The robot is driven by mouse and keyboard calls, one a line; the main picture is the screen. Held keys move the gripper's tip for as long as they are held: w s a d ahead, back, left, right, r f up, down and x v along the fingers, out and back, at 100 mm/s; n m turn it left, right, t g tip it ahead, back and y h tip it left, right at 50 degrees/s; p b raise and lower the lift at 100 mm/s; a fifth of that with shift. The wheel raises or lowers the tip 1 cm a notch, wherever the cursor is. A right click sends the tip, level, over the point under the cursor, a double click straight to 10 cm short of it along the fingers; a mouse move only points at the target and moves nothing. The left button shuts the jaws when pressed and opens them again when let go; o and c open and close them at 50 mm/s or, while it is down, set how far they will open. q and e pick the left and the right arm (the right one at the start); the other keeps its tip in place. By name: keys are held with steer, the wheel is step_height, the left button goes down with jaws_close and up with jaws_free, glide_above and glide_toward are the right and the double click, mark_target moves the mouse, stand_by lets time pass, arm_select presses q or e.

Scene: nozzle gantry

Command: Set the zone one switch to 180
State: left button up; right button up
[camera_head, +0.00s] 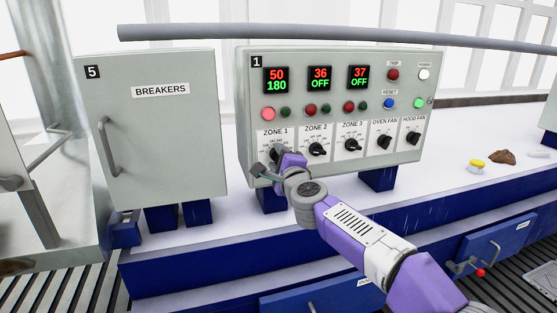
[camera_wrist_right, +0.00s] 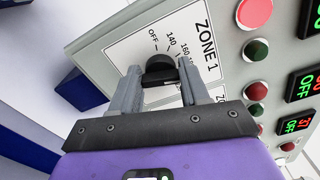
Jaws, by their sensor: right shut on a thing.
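The zone one switch is a black rotary knob (camera_wrist_right: 160,68) on the white ZONE 1 dial plate (camera_wrist_right: 128,45) of the grey control panel (camera_head: 232,95). My right gripper (camera_head: 274,162) is at this knob, which it mostly hides in the head view. In the right wrist view my right gripper (camera_wrist_right: 160,80) has one finger on each side of the knob and is shut on it. The zone one display (camera_head: 276,80) reads 50 in red and 180 in green. The red lamp (camera_head: 268,114) below it is lit. My left gripper is not in view.
The ZONE 2 knob (camera_head: 316,149) and ZONE 3 knob (camera_head: 352,145) sit to the right; both their displays read OFF. A BREAKERS cabinet (camera_head: 150,140) stands on the left. A grey rail (camera_head: 330,36) runs above. Several small items lie on the white counter at right.

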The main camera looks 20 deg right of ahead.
steer(key=o, duration=1.1)
steer(key=shift+c, duration=0.2)
steer(key=s+b, duration=0.1)
steer(key=s, duration=0.6)
steer(key=shift+s+d, duration=0.15)
steer(key=shift+s, duration=0.15)
